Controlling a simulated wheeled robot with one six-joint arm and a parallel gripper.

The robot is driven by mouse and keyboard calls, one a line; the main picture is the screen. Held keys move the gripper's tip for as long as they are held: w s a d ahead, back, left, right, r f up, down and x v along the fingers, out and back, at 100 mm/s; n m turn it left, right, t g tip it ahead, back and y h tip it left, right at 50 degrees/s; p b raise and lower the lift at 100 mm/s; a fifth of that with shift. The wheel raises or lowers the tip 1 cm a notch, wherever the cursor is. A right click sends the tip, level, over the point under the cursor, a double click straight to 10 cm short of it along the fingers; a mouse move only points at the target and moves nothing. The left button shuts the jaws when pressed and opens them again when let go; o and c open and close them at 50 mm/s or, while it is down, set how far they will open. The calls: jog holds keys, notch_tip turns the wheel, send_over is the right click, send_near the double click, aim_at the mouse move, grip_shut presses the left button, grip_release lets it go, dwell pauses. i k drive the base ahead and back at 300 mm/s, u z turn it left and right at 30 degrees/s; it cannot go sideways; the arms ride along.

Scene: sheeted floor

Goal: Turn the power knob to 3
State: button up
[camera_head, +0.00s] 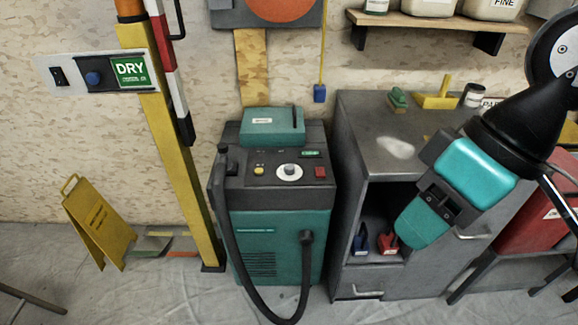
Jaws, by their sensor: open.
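A teal and dark grey machine (284,240) stands upright on the floor in the middle of the view. On its sloped top panel is a round grey knob (290,170) on a white dial, which looks like the power knob. The dial marks are too small to read, so its setting cannot be told. A yellow button (259,170) is left of the knob and a red switch (320,172) is right of it. My gripper (436,205), teal and black, is open in front of the grey cabinet, right of the machine and apart from the knob. Its fingertips are not clear.
A black hose (237,264) loops down the machine's front. A yellow post (172,160) carries a DRY panel (131,70) with a blue knob. A yellow floor sign (98,222) stands left. A grey cabinet (375,125) adjoins the machine's right. A shelf (430,21) hangs above.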

aim_at(289, 169)
jog(key=u, duration=0.05)
jog(key=k, duration=0.45)
jog(key=z, duration=0.35)
jog(key=i, duration=0.75)
jog(key=u, duration=0.5)
jog(key=i, duration=0.55)
jog(key=u, duration=0.4)
